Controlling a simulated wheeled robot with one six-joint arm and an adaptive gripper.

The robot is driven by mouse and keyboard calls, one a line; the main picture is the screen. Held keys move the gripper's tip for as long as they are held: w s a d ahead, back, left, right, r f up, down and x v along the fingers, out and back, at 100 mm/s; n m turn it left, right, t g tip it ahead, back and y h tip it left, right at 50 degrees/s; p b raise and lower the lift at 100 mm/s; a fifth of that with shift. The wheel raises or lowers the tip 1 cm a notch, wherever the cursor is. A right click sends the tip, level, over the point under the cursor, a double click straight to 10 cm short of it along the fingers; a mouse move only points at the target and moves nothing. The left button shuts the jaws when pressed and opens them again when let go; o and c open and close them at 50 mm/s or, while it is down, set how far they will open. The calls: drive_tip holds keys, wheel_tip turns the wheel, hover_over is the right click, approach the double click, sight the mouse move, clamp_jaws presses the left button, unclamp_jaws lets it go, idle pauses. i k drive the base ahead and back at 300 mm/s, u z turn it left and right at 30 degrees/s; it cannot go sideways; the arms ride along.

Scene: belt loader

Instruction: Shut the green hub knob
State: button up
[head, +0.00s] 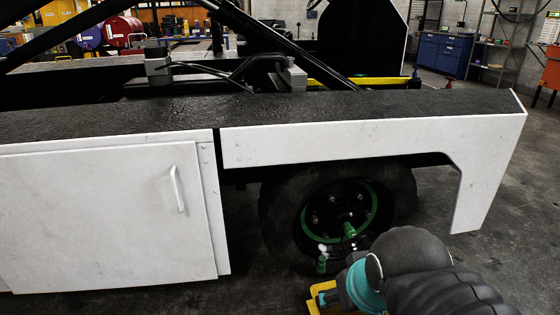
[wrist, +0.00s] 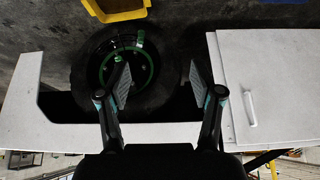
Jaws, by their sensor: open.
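The wheel (head: 272,212) under the white fender has a green ring on its dark hub. Which way the knob is turned cannot be told.
A yellow tray-like object (wrist: 115,15) lies on the floor by the wheel. The white fender (head: 375,140) overhangs the wheel. A white cabinet door (head: 110,220) with a handle (head: 177,189) is to the left. Open floor lies to the right.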

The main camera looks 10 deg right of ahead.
sight(350, 232)
drive_tip(key=z, duration=0.5)
drive_tip(key=k, duration=1)
drive_tip(key=u, duration=0.25)
drive_tip(key=i, duration=0.25)
drive_tip(key=u, duration=0.25)
